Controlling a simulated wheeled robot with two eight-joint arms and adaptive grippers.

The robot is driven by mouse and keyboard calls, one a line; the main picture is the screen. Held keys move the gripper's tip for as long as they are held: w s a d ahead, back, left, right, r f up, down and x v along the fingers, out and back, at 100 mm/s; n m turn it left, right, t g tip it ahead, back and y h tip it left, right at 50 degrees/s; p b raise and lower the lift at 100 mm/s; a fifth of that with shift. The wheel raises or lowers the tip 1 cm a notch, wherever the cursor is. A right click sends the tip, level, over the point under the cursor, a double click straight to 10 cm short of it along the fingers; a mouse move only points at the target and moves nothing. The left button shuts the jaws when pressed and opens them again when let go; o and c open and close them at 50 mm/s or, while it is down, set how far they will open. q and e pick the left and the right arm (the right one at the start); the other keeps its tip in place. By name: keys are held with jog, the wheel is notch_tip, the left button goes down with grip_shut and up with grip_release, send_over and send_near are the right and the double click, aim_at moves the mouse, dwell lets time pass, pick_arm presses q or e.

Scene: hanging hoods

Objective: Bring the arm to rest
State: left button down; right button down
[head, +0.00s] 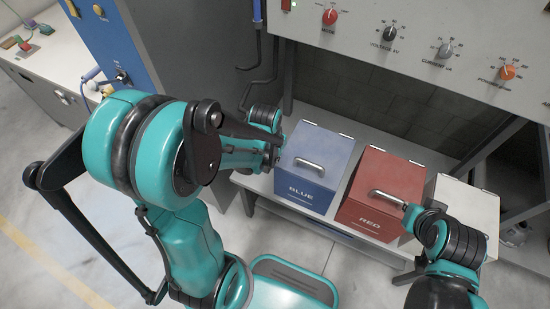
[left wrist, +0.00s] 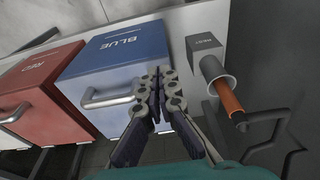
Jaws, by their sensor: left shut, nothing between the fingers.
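My left gripper (left wrist: 157,98) shows in the left wrist view with its two fingers shut together and nothing between them. It is in front of the blue box (left wrist: 125,60), to the right of that box's metal handle (left wrist: 105,97) in the picture; I cannot tell the exact gap. In the head view my left arm bends in from the left and ends beside the left side of the blue box (head: 318,155), and its fingers are hidden. My right arm is bent at the lower right, near the red box; its gripper is not in view.
The red box (head: 382,190) and a white box (head: 452,192) stand beside the blue one on a shelf under a control panel (head: 430,45) with knobs. In the left wrist view an orange-handled tool (left wrist: 230,100) sits in a grey holder.

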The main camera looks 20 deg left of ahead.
pick_arm(q)
notch_tip(320, 180, up, 6)
jog(key=s+p, duration=0.2)
jog(key=shift+s+f, duration=0.15)
jog(key=shift+s, duration=0.05)
jog(key=s+d+r+t+b, duration=0.3)
jog(key=s+r+t, duration=0.2)
jog(key=r, duration=0.3)
jog(key=shift+s+d+r, duration=0.15)
jog(key=shift+s+d, duration=0.1)
